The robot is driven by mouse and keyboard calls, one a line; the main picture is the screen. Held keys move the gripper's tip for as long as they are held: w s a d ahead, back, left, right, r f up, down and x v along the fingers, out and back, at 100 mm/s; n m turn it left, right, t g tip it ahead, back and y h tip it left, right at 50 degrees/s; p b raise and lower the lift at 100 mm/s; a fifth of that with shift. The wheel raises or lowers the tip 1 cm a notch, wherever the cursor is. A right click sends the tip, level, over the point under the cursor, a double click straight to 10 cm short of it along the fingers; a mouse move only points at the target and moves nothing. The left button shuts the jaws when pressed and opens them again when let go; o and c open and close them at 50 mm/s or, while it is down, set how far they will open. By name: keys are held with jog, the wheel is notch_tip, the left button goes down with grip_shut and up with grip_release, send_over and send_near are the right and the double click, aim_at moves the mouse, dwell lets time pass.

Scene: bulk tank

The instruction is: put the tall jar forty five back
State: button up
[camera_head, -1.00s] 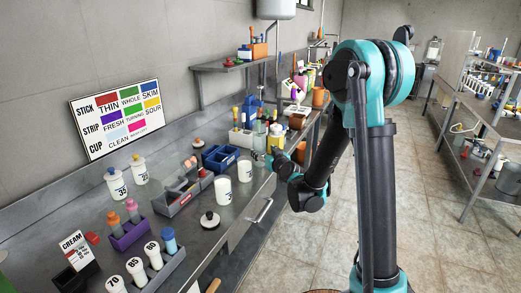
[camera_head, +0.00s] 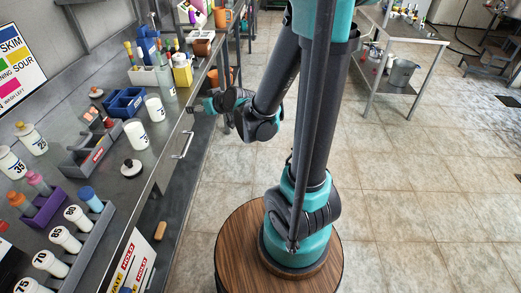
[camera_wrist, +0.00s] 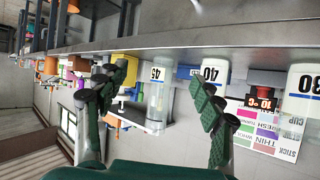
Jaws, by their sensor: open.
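The tall clear jar marked 45 (camera_wrist: 158,98) shows upside down in the wrist view, standing on the bench beyond my fingers. My gripper (camera_wrist: 163,98) is open and empty, its green-padded fingers wide apart on either side of the jar in the picture. The jar looks a little way off, not touched. In the head view my gripper (camera_head: 212,106) hangs at the bench's front edge, to the right of the white jars. A pale clear shape at the bench edge there may be the same jar, but its label cannot be read.
White jars marked 40 (camera_wrist: 214,74) and 30 (camera_wrist: 303,82) stand beside it. A blue bin (camera_head: 124,103), grey tray (camera_head: 92,150) and black-knobbed lid (camera_head: 131,168) lie on the bench (camera_head: 118,207).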

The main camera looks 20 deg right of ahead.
jog(key=s+d+f+m+g+h, duration=0.2)
jog(key=s+d+f+g+h, duration=0.1)
jog(key=s+d, duration=0.5)
jog(key=s+d+f+m+g+h, duration=0.3)
jog(key=s+d+f, duration=0.3)
jog(key=s+d, duration=0.3)
jog(key=s, duration=0.3)
jog(key=shift+s+d+f+g, duration=0.2)
jog(key=shift+s+g, duration=0.15)
jog(key=shift+g, duration=0.05)
